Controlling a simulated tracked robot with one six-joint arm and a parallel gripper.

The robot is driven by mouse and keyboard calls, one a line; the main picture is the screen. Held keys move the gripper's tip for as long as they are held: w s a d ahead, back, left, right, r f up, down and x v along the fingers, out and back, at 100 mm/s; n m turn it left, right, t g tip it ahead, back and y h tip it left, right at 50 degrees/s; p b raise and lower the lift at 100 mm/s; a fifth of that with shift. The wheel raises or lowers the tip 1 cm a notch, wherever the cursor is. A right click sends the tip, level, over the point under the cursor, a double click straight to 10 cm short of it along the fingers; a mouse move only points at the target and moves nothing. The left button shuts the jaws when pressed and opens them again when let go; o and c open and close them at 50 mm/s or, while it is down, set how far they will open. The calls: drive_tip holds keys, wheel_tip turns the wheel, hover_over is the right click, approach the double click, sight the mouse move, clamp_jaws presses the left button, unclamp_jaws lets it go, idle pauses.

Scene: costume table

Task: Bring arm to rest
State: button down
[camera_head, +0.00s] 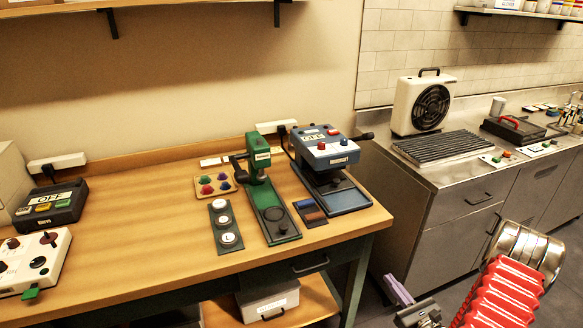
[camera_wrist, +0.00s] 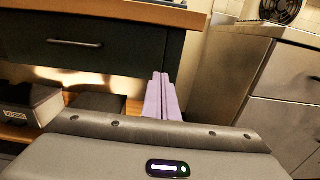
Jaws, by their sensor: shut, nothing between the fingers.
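My gripper (camera_head: 399,291) shows at the bottom right of the head view, with its purple fingers pointing up and left. It is in front of the gap between the wooden table and the steel counter, apart from both. In the wrist view the two purple fingers (camera_wrist: 162,97) lie side by side, shut, with nothing between them. My arm's red ribbed sleeve (camera_head: 503,295) and a shiny metal joint show at the right edge of the head view.
The wooden table (camera_head: 130,225) holds a green press (camera_head: 266,195), a blue machine (camera_head: 330,165) and control boxes. The steel counter (camera_head: 450,172) on the right carries a fan heater (camera_head: 422,103). A drawer handle (camera_wrist: 75,43) and storage boxes under the table are near my gripper.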

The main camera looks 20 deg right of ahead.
drive_tip(key=shift+f, duration=0.1)
drive_tip(key=s+a+f+n+g+y, duration=0.2)
drive_tip(key=a+f+y, duration=0.15)
drive_tip(key=a, duration=0.35)
drive_tip(key=s+a+r+n+g+y, duration=0.3)
drive_tip(key=s+a+r+n+g, duration=0.2)
drive_tip(key=a+n+g, duration=0.25)
drive_tip(key=s+a+r+n+g+y, duration=0.3)
drive_tip(key=s+a+r+n+g, duration=0.25)
drive_tip(key=a+n, duration=0.35)
drive_tip(key=s+a+r+n+t+h, duration=0.1)
drive_tip(key=a+r+n+h, duration=0.2)
drive_tip(key=r+n, duration=0.2)
drive_tip(key=s+a+r+n+h, duration=0.2)
drive_tip(key=r+n, duration=0.4)
drive_tip(key=r, duration=0.6)
drive_tip(key=s+a+r+n+t+h, duration=0.1)
drive_tip(key=a+r+n+h, duration=0.3)
drive_tip(key=r, duration=0.4)
drive_tip(key=shift+s+r+n+t+h, duration=0.3)
drive_tip(key=shift+s+r+n+h, duration=0.05)
drive_tip(key=shift+n+h, duration=0.5)
